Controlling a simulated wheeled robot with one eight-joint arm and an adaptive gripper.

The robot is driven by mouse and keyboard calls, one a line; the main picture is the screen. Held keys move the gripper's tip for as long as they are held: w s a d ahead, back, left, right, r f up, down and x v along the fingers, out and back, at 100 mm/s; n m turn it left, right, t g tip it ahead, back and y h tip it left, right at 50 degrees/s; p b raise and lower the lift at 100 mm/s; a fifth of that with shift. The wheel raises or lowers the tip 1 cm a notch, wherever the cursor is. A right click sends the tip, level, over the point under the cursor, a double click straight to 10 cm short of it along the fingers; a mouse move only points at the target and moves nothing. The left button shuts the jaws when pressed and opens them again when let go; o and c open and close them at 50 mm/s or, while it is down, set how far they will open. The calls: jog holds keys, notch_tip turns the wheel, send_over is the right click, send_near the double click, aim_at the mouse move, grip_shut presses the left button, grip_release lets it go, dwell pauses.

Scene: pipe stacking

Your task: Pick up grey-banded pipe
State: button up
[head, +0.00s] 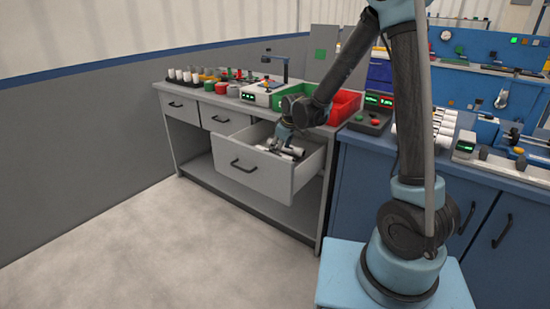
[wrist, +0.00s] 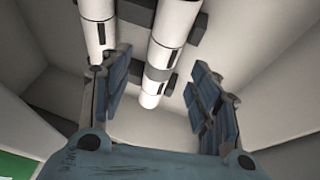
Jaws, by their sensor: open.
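The grey-banded pipe (wrist: 166,45) is a white pipe with a grey ring and dark marks, in the wrist view between my two fingers. A second white pipe (wrist: 96,22) lies to its left, its end close to my left finger. Both rest on dark supports inside the open drawer (head: 254,178). My gripper (wrist: 160,72) is open, with a finger on each side of the grey-banded pipe; I cannot tell whether either touches it. In the head view my gripper (head: 284,137) reaches down into the drawer and partly hides the pipes.
The drawer walls (wrist: 268,50) stand close around my gripper. A grey workbench (head: 205,100) above the drawer holds cups and a small device. A red bin (head: 344,106) and a control box (head: 371,117) stand to the right. The floor in front is clear.

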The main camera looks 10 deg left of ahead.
jog(key=shift+a+x, duration=0.2)
jog(key=shift+x, duration=2.35)
jog(key=shift+r, duration=0.1)
jog(key=c, duration=1.2)
